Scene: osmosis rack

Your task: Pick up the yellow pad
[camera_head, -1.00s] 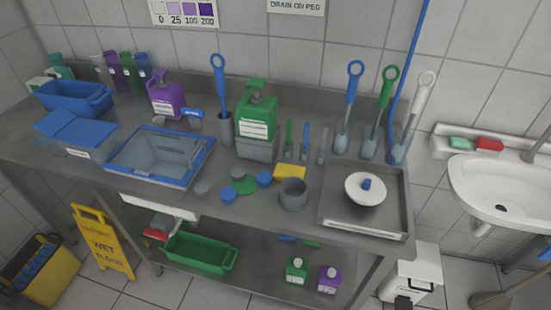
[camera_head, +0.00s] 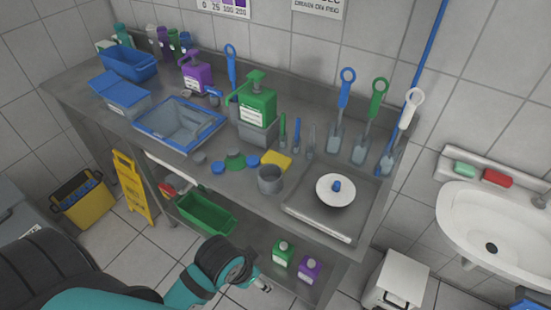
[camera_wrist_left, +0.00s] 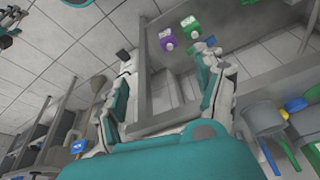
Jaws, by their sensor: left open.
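The yellow pad (camera_head: 276,161) lies flat on the steel counter (camera_head: 215,186), behind the grey cup (camera_head: 270,180) and right of the blue and green caps. In the left wrist view a small yellow patch (camera_wrist_left: 284,113) beside the grey cup (camera_wrist_left: 263,118) looks like the pad, partly hidden. My left gripper (camera_head: 262,286) is low in front of the counter, below and apart from the pad. In the left wrist view its fingers (camera_wrist_left: 170,80) are spread wide with nothing between them. My right gripper is not in view.
Green caps (camera_head: 235,160) and blue caps lie left of the pad. Small brushes (camera_head: 297,134) stand behind it. The lower shelf holds a green bin (camera_head: 205,214), a green bottle (camera_head: 283,252) and a purple bottle (camera_head: 309,268).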

